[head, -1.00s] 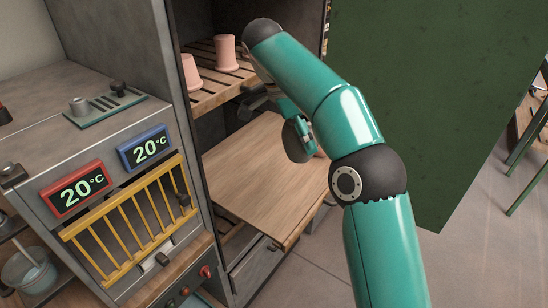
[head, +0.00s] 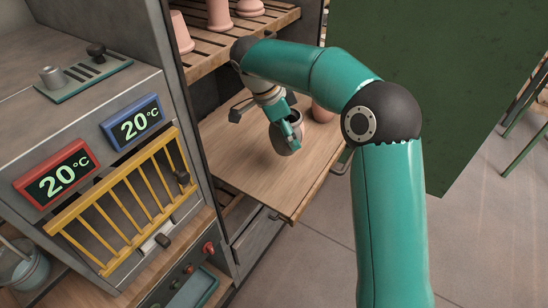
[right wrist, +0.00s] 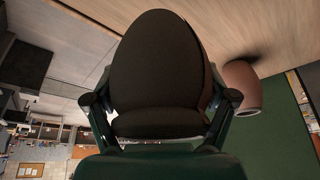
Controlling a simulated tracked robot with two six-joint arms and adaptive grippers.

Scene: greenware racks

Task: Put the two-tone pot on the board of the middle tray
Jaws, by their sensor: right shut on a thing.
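The two-tone pot (head: 290,145), greyish with a dark rim in the head view, is in my right gripper (head: 288,126). In the right wrist view the pot (right wrist: 160,75) looks dark and sits between both fingers of the gripper (right wrist: 160,108). The gripper is shut on it. The pot is over the wooden board of the pulled-out middle tray (head: 235,150); I cannot tell whether it touches the board. My left gripper is not in view.
A pink pot (head: 322,112) stands on the board just behind and right of the held pot; it also shows in the right wrist view (right wrist: 242,88). Pink pots (head: 219,14) stand on the slatted shelf above (head: 200,62). The board's front left is clear.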

